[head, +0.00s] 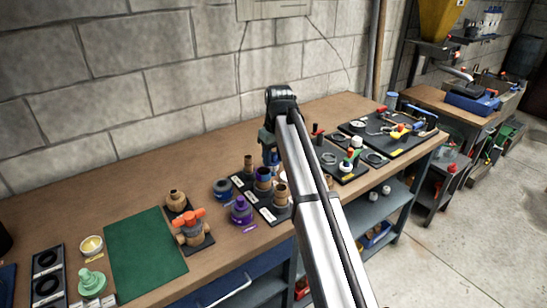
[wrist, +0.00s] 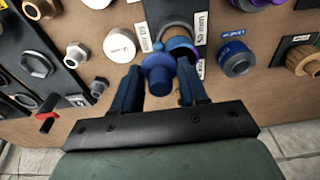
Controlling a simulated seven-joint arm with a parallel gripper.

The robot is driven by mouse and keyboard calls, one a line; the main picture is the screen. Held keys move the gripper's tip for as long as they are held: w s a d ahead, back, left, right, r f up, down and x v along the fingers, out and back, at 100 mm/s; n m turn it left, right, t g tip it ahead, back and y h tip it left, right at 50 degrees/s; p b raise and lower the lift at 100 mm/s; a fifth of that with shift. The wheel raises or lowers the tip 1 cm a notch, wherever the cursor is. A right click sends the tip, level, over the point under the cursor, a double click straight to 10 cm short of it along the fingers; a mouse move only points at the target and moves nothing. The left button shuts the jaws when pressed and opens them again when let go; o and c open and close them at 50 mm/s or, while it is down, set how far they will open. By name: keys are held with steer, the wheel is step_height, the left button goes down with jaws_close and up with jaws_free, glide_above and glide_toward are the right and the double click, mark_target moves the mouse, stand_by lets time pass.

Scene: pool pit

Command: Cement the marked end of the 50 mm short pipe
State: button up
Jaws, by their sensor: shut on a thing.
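My gripper (wrist: 158,82) is shut on a blue cap-like piece (wrist: 158,75), apparently the cement can's lid with its applicator. In the head view my gripper (head: 269,140) is above the row of short pipes. The middle short pipe (head: 263,178) is upright with a purple band at its top. A purple rim (wrist: 183,46) shows just behind the blue piece in the wrist view, beside a 50 mm label (wrist: 201,28). I cannot tell if the piece touches it. The blue can (head: 222,187) stands left of the pipes; it also shows in the wrist view (wrist: 236,60).
Two tan short pipes (head: 248,163) (head: 281,194) stand close on either side. A purple can (head: 240,209) is near the front. Black trays of fittings (head: 340,168) lie to the right. A green mat (head: 145,258) at left is clear. The block wall rises behind.

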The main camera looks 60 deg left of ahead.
steer(key=shift+a, duration=0.1)
steer(key=shift+w+a, duration=0.25)
steer(key=shift+a, duration=0.15)
steer(key=shift+w+a, duration=0.1)
steer(key=shift+a, duration=0.2)
steer(key=shift+a, duration=0.15)
steer(key=shift+a, duration=0.3)
